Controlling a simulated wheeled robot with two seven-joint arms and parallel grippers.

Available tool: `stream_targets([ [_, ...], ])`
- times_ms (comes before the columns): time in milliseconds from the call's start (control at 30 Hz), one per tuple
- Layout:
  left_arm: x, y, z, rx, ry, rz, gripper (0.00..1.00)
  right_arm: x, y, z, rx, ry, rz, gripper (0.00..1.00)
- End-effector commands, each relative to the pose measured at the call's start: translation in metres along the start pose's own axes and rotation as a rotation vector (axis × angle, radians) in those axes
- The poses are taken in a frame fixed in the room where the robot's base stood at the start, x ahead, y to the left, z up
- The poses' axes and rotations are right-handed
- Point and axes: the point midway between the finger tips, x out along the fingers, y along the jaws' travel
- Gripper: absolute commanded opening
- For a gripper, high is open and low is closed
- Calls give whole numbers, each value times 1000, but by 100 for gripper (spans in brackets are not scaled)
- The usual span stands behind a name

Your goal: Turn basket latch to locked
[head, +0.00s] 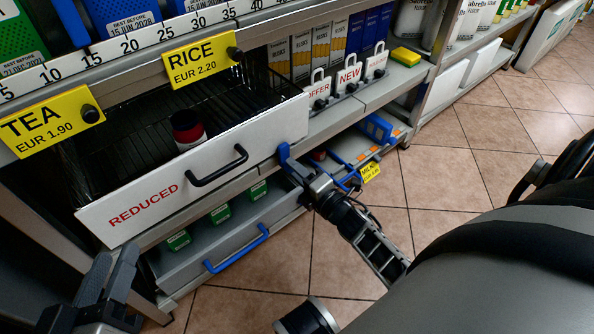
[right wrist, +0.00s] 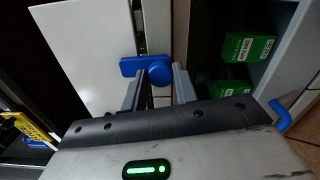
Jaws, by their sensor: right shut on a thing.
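The basket latch (head: 283,152) is a small blue piece by the right end of the white REDUCED basket front (head: 240,134). In the right wrist view the latch (right wrist: 131,66) points left from its rounded end, across the edge of the white panel. My right gripper (head: 291,167) is shut on the latch, and its two fingers (right wrist: 160,82) partly cover it. I cannot tell from these views whether the latch stands at locked. My left gripper (head: 115,260) is open and empty at the lower left, in front of and below the basket.
Below is a grey drawer with a blue handle (head: 236,250) and several green boxes (head: 219,214). Price tags hang above. Tiled floor (head: 450,190) is clear at right.

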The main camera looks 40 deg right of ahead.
Motion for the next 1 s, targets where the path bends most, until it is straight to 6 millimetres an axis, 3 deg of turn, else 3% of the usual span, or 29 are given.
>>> stream_targets([
  [267, 0, -1, 1, -1, -3, -1, 36, -1, -1, 0, -3, 0, -3, 6],
  [300, 0, -1, 2, -1, -3, -2, 36, -1, -1, 0, -3, 1, -3, 40],
  [367, 0, -1, 2, -2, -5, -2, 36, -1, -1, 0, -3, 0, -2, 51],
  [767, -1, -1, 5, -5, -13, -6, 36, -1, 0, 0, -1, 1, -1, 51],
  [1000, -2, -1, 0, 21, -22, -19, 36, -31, 1, 0, 0, 1, -5, 51],
])
